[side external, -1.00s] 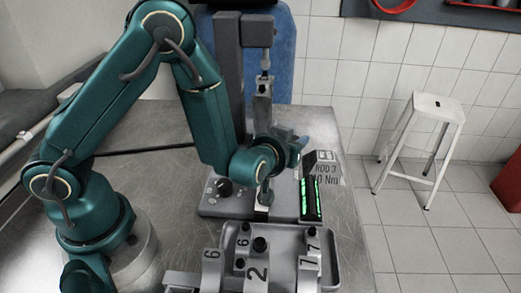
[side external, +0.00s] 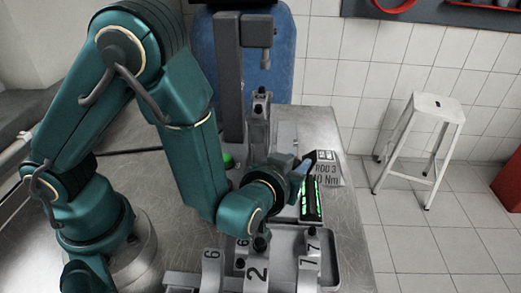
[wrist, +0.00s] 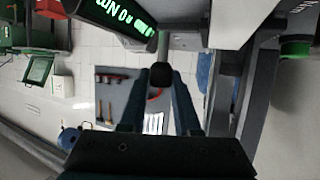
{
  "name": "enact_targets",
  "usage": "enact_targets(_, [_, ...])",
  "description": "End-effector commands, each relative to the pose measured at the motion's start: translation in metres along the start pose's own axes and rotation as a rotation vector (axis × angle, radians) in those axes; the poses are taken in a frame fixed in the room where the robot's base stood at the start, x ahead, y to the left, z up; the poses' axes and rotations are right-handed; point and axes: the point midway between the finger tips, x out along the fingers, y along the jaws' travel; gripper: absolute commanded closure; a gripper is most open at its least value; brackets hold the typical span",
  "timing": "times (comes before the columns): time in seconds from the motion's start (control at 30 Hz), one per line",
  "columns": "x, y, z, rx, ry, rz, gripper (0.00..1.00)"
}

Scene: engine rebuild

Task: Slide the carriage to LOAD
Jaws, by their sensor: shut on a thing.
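The carriage shows in the side view as an upright grey rod-shaped part (side external: 258,128) in front of the press column. Its top stands clear of the spindle (side external: 265,60), nearer the camera. Its foot is hidden behind my arm. My gripper (side external: 287,164) is beside the carriage, left of the lit display (side external: 311,203). In the wrist view the two fingers close on a dark round knob (wrist: 160,74), which appears to be the carriage's handle. The knob is hidden in the side view. No LOAD mark is readable.
A grey tray (side external: 345,282) with numbered bearing caps stands at the front, close below my wrist. A green button (side external: 228,160) is left of the carriage. The grey press column (side external: 229,80) rises behind. A white stool (side external: 437,103) stands on the floor at right.

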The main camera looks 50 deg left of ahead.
Motion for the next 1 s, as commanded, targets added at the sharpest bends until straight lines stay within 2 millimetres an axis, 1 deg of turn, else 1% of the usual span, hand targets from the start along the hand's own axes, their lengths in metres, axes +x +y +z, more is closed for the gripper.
enact_targets(0.03, [-0.003,0.005,0.002,0.005,-0.005,0.020,1.00])
enact_targets(0.2, [-0.003,0.005,0.002,0.006,-0.007,0.019,1.00])
enact_targets(0.23, [-0.003,0.005,0.002,0.006,-0.007,0.019,0.65])
enact_targets(0.27, [-0.003,0.005,0.002,0.006,-0.007,0.019,0.54])
enact_targets(0.3, [-0.003,0.004,0.002,0.006,-0.007,0.018,0.39])
enact_targets(0.67, [-0.003,0.003,0.001,0.005,-0.004,0.011,0.39])
enact_targets(0.77, [-0.011,0.003,0.001,0.006,-0.003,0.013,0.39])
enact_targets(1.0, [-0.038,0.004,0.001,0.007,-0.003,0.018,0.39])
